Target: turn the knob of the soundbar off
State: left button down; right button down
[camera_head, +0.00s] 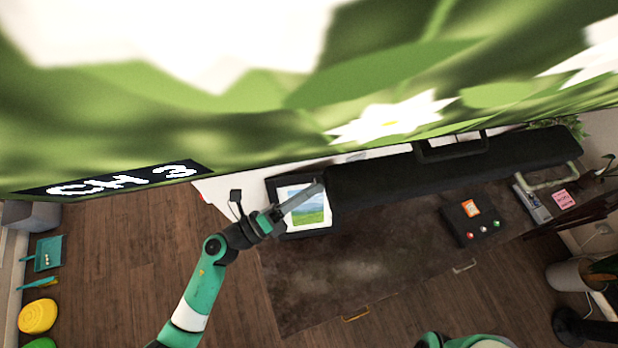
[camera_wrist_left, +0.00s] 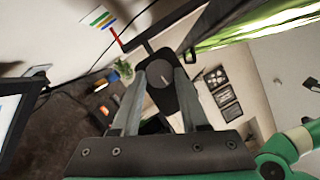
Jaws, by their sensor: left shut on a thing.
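The soundbar (camera_head: 450,165) is a long black bar on the dark cabinet, below the big screen. Its left end faces my left gripper (camera_head: 318,187). In the left wrist view, the knob (camera_wrist_left: 158,72) is a dark grey disc with a pale pointer mark on the soundbar's black end (camera_wrist_left: 188,100). My left gripper (camera_wrist_left: 162,72) has one finger on each side of the knob and is shut on it. The knob is hidden in the head view. My right gripper is out of view; only part of my green right arm shows at the bottom edge.
A framed landscape picture (camera_head: 303,212) stands close beside my left gripper. A black box with colored buttons (camera_head: 472,218) sits on the cabinet (camera_head: 350,270). The large screen (camera_head: 300,100) showing "CH 3" overhangs the soundbar. The cabinet's front left is clear.

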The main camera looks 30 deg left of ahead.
pick_arm(q)
jog(key=shift+w+a+r+n+g+y+p, duration=0.2)
jog(key=shift+n+g, duration=0.75)
jog(key=shift+n, duration=1.45)
jog(key=shift+s+d+r+n+g+y+p, duration=0.2)
jog(key=shift+n+g, duration=0.8)
jog(key=shift+n, duration=1.4)
jog(key=shift+w+a+r+n+g+y+p, duration=0.25)
jog(key=shift+n+g, duration=0.7)
jog(key=shift+n, duration=1.45)
jog(key=shift+s+d, duration=0.1)
jog(key=shift+c, duration=2.1)
grip_release()
